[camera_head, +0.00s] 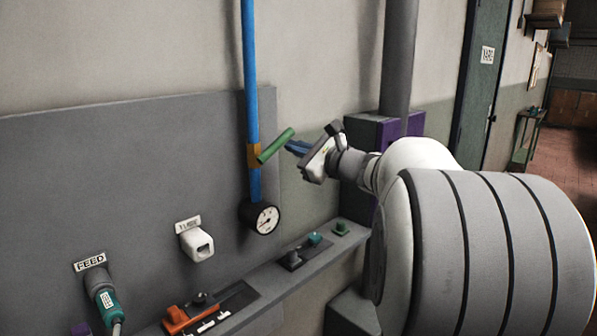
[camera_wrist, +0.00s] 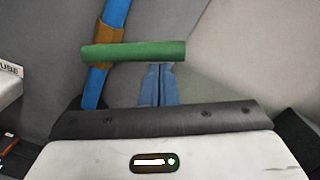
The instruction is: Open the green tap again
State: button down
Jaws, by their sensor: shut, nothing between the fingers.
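The green tap handle (camera_head: 276,146) sits on a brass-coloured valve body (camera_head: 253,155) on the vertical blue pipe (camera_head: 250,70). The handle lies crosswise to the pipe, tilted up to the right in the head view. In the wrist view the handle (camera_wrist: 133,51) runs nearly level across the pipe (camera_wrist: 116,12). My gripper (camera_head: 293,147) is to the right of the handle, its blue fingers shut together and empty. In the wrist view the fingertips (camera_wrist: 158,68) are just below the handle's right half. I cannot tell whether they touch it.
A round gauge (camera_head: 263,218) is at the pipe's lower end. A ledge (camera_head: 266,275) with switches and an orange lever (camera_head: 184,317) runs below. A purple box (camera_head: 372,131) and grey column stand behind my arm.

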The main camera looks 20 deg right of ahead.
jog(key=s+a+r+n+b, duration=0.2)
jog(key=a+r+n+b, duration=0.2)
jog(key=n+b, duration=0.8)
jog(key=shift+a+r+b, duration=0.25)
jog(key=shift+r+b, duration=0.15)
jog(key=shift+r, duration=0.35)
jog(key=shift+n, duration=0.3)
jog(key=shift+w, duration=0.1)
jog(key=s+d, duration=0.8)
jog(key=shift+s, duration=0.2)
